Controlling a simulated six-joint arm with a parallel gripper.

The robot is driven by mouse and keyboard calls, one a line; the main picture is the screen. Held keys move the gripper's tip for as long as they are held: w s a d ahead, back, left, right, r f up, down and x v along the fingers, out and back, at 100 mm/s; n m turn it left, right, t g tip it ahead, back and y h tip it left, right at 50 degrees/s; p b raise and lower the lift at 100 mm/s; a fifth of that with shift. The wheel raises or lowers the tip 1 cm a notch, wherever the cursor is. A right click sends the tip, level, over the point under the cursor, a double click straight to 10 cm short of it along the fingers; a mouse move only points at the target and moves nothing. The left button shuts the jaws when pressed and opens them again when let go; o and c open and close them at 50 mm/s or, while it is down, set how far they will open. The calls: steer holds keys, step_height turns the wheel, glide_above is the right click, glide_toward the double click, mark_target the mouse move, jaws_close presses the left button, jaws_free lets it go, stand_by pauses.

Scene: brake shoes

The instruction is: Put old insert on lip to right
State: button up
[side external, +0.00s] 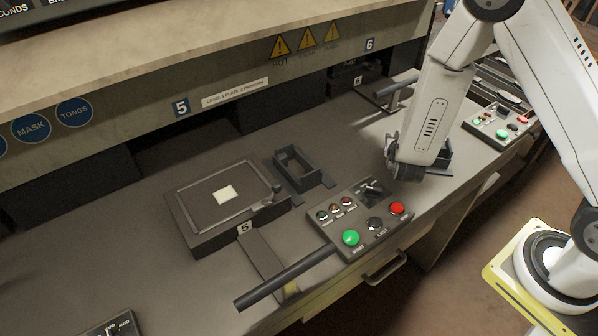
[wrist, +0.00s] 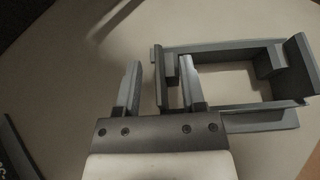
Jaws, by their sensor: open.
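In the wrist view, a dark grey rectangular frame-like insert (wrist: 262,105) with an open middle lies on the pale surface at the right. My gripper (wrist: 160,72) is open, its left finger outside the insert and its right finger over the opening, with the insert's left wall between them. I cannot tell if either finger touches it. In the side view my gripper (side external: 412,172) is low over the bench's right part, and a dark part of the insert (side external: 443,161) shows beside it. The gripper hides much of the insert. I cannot tell which surface is the lip.
A similar dark frame (side external: 318,180) lies beside the station 5 plate block (side external: 185,226), which bears a pale square (side external: 225,194). A button panel (side external: 372,236) stands left of my gripper. Another panel (side external: 491,131) stands at the right. The bench's front edge is close.

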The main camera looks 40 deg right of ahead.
stand_by(0.4)
jaws_close()
stand_by(1.3)
